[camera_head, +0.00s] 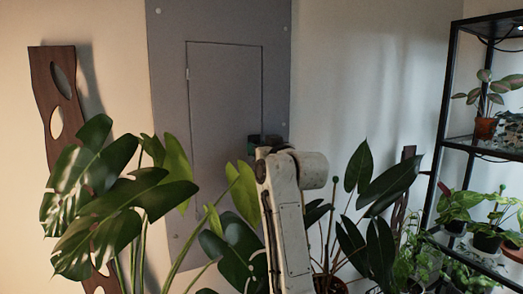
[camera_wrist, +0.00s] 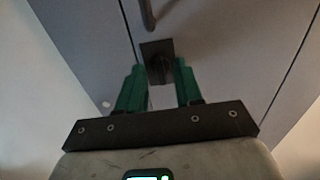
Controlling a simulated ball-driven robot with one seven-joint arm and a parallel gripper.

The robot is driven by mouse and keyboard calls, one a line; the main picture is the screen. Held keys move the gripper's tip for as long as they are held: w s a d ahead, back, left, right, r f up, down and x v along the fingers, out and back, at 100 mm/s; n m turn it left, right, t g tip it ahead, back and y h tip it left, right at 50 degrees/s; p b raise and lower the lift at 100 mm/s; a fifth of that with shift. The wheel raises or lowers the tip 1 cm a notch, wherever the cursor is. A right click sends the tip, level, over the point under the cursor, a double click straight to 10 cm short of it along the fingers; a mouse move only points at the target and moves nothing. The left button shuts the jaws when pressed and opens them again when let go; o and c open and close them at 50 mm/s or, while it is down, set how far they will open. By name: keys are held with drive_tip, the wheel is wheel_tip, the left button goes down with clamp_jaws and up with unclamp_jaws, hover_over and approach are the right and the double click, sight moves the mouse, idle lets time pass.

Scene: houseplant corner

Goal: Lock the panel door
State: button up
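The grey panel door (camera_head: 222,100) lies flat in a larger grey panel on the wall, outlined by a thin seam; it looks shut. The door also fills much of the wrist view (camera_wrist: 225,50). A dark square plate with a dark knob (camera_wrist: 160,68) sits near the door's seam in the wrist view. My gripper (camera_wrist: 158,66) has its two green fingers apart, one on each side of the knob. I see no clear grip on the knob. In the head view, my gripper (camera_head: 262,141) is at the door's right edge, and my arm hides part of the area below.
A dark curved handle (camera_wrist: 148,14) sits above the knob in the wrist view. Large leafy plants (camera_head: 110,200) stand before the panel on the left, and more (camera_head: 375,215) stand right of my arm. A black shelf with potted plants (camera_head: 447,120) is at far right.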

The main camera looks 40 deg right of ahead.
drive_tip(key=b+v, duration=0.2)
drive_tip(key=v, duration=0.8)
drive_tip(key=shift+s, duration=0.4)
drive_tip(key=shift+a, duration=0.1)
drive_tip(key=s+a+f+n+g+y, duration=0.15)
drive_tip(key=s+a+f+g, duration=0.3)
drive_tip(key=f, duration=1.15)
drive_tip(key=s+a+f+g+y, duration=0.25)
drive_tip(key=a+f, duration=0.25)
drive_tip(key=f, duration=1.1)
drive_tip(key=s+a+f+g, duration=0.4)
drive_tip(key=s+f, duration=0.6)
drive_tip(key=s, duration=0.3)
drive_tip(key=s+a+f+n+g, duration=0.1)
drive_tip(key=s+a+f+g, duration=0.3)
drive_tip(key=s+f, duration=0.7)
drive_tip(key=s+g, duration=0.1)
drive_tip(key=s, duration=0.2)
drive_tip(key=shift+s+y, duration=0.35)
drive_tip(key=shift+y, duration=0.05)
